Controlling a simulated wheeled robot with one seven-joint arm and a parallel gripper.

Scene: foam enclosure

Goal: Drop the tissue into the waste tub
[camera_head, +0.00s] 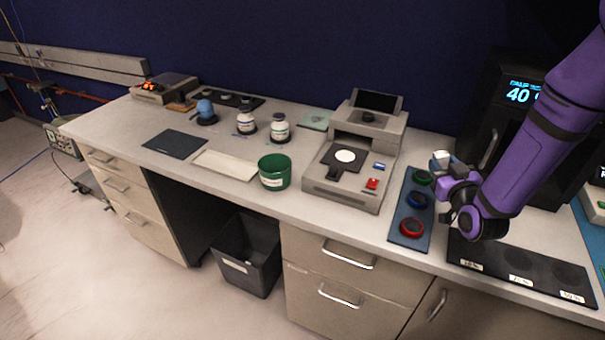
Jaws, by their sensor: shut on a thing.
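My gripper (442,168), on the purple arm at the right, is shut on a small white piece that looks like the tissue (441,157). It is above the back part of a dark blue tray with coloured rings; the fingers hide part of the tissue. A green tub (274,173) with a white label, too small to read, stands on the bench near its front edge, well left of my gripper. A dark open bin (247,262) stands on the floor under the bench. I cannot tell from the labels which of them is the waste tub.
A grey instrument (352,150) with a raised screen stands between my gripper and the green tub. The ring tray (408,232) and a black labelled mat (520,272) lie near my gripper. Two white bottles (279,129) stand behind the tub, and a white sheet (225,165) lies left of it.

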